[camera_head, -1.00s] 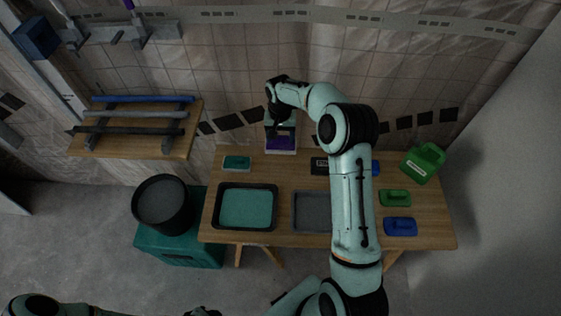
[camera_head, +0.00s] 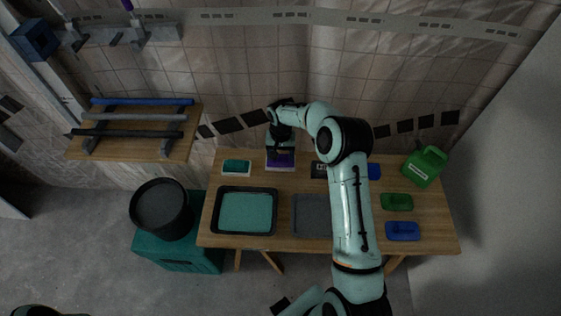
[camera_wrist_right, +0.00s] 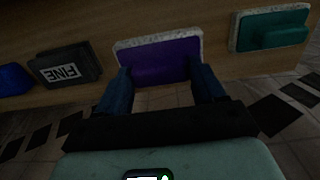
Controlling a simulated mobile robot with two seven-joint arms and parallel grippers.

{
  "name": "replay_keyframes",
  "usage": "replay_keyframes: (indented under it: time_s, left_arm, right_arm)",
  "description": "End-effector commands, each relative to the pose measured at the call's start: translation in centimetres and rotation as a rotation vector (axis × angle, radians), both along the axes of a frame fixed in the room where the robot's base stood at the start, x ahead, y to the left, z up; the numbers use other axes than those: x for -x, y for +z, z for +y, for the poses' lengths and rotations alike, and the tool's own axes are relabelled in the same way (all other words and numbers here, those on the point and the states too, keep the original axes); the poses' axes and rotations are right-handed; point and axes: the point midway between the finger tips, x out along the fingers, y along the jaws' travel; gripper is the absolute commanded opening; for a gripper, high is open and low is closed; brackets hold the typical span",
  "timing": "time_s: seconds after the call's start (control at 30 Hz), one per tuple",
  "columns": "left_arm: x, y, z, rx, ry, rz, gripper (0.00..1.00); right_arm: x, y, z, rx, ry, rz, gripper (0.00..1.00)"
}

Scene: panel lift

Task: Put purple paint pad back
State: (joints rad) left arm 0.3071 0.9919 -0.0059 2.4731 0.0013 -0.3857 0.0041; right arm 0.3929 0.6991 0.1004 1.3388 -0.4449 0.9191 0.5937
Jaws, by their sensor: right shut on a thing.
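The purple paint pad (camera_head: 280,160), with a pale fuzzy edge, is at the back edge of the wooden table in the head view. My right gripper (camera_head: 279,148) is at it. In the right wrist view the purple pad (camera_wrist_right: 160,62) sits between the two blue fingers of my right gripper (camera_wrist_right: 163,78), which is shut on its handle part. Whether the pad touches the table top is hard to tell. My left gripper is not in view.
A teal pad (camera_head: 237,167) lies left of the purple pad and a black FINE block (camera_head: 319,170) right of it. A teal paint tray (camera_head: 246,211), a grey tray (camera_head: 312,215), green and blue pads (camera_head: 402,231) and a green jug (camera_head: 424,166) share the table (camera_head: 445,235).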

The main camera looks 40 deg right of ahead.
Motion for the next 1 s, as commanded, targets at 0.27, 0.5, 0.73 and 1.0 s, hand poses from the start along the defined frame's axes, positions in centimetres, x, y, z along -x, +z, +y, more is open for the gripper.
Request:
replay_keyframes:
  time_s: [0.27, 0.5, 0.73, 1.0]
  left_arm:
    - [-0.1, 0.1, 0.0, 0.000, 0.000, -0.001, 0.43]
    - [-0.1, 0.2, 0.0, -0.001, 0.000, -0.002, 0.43]
    - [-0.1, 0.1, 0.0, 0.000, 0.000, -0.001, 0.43]
    - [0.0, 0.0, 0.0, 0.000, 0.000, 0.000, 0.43]
  right_arm:
    - [0.0, -2.7, 0.0, -0.001, -0.001, 0.001, 0.37]
    - [-0.1, -4.6, 0.0, 0.000, 0.000, -0.004, 0.37]
    - [0.0, -4.8, 0.0, 0.000, -0.001, -0.003, 0.37]
    - [0.0, -5.0, 0.0, 0.001, -0.001, -0.002, 0.94]
